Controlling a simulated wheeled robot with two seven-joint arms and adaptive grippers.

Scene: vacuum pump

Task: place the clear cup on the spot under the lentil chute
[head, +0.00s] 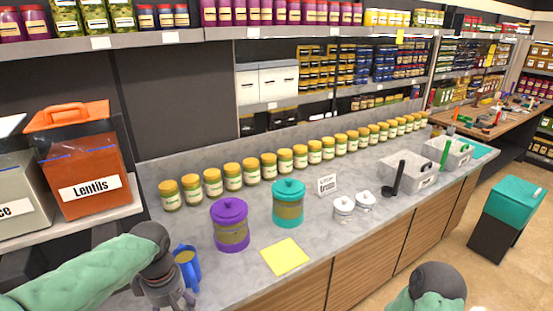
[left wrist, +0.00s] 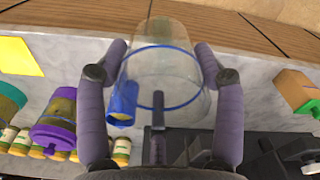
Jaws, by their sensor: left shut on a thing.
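The clear cup (left wrist: 165,60) with a blue ring sits between the two fingers of my left gripper (left wrist: 160,85) in the left wrist view. The gripper is shut on it. A blue piece (left wrist: 122,105) shows at the cup's left side; I cannot tell whether it is part of the cup. In the head view my left gripper (head: 172,297) is low at the left, beside the blue piece (head: 188,268); the cup's clear wall is hard to make out there. The orange Lentils bin (head: 90,165) stands on a shelf above and left of the gripper. The chute and spot are not clearly visible.
A purple canister (head: 230,228), a teal canister (head: 288,205) and a yellow sheet (head: 285,257) are on the marble counter (head: 335,235). Several yellow-lidded jars (head: 233,177) line the back. Dark fixtures (left wrist: 265,150) lie right of the cup in the left wrist view.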

